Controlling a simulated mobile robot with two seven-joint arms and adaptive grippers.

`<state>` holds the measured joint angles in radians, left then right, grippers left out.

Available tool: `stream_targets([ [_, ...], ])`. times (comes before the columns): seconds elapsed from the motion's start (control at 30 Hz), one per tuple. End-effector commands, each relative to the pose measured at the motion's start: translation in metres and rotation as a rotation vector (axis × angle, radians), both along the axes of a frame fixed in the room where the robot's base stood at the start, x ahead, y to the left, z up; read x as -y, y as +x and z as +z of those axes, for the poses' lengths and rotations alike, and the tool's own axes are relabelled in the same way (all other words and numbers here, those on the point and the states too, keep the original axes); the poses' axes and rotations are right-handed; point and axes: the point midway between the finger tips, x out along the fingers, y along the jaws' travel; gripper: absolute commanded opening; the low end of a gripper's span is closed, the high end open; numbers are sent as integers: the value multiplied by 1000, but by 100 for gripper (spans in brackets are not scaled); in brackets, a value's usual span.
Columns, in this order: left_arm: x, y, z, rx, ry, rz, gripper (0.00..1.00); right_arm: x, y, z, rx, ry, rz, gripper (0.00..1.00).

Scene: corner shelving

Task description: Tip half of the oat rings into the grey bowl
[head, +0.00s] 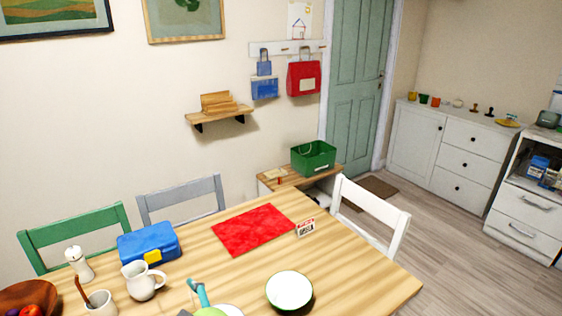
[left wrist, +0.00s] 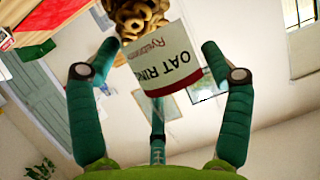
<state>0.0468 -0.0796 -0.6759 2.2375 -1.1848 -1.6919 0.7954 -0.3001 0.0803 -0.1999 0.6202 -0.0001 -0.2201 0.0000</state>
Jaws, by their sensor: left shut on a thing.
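My left gripper (left wrist: 159,60) is shut on the oat rings container (left wrist: 172,68), a white box or cup with "OAT RIN" lettering and a dark red band. Tan oat rings (left wrist: 140,18) show at its mouth, at the top of the left wrist view. In the head view only a teal and green part of my left gripper (head: 199,292) shows at the bottom edge. A pale round bowl (head: 290,289) with a greenish rim stands on the table to its right; I cannot tell whether its colour is grey. My right gripper is not in view.
The wooden table (head: 370,275) holds a red mat (head: 252,230), a small sign (head: 306,228), a blue lunch box (head: 149,243), a white jug (head: 142,281), a mug (head: 100,303), a pepper mill (head: 77,263) and a fruit bowl (head: 25,293). The table right of the pale bowl is clear.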

Motion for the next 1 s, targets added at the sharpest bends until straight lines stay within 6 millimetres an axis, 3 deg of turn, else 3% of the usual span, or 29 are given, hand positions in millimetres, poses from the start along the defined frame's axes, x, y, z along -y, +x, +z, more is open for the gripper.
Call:
stream_targets([
  [0.2,-16,-29,7,0,3,171,30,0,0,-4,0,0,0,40],
  [0.47,-18,-29,8,-1,7,176,30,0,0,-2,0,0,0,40],
  [0.67,-15,6,-4,-4,11,38,30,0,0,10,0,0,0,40],
  [0.8,-11,39,-26,-5,11,-113,30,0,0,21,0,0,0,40],
  [1.0,-10,74,-65,-7,9,-308,30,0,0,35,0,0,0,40],
])
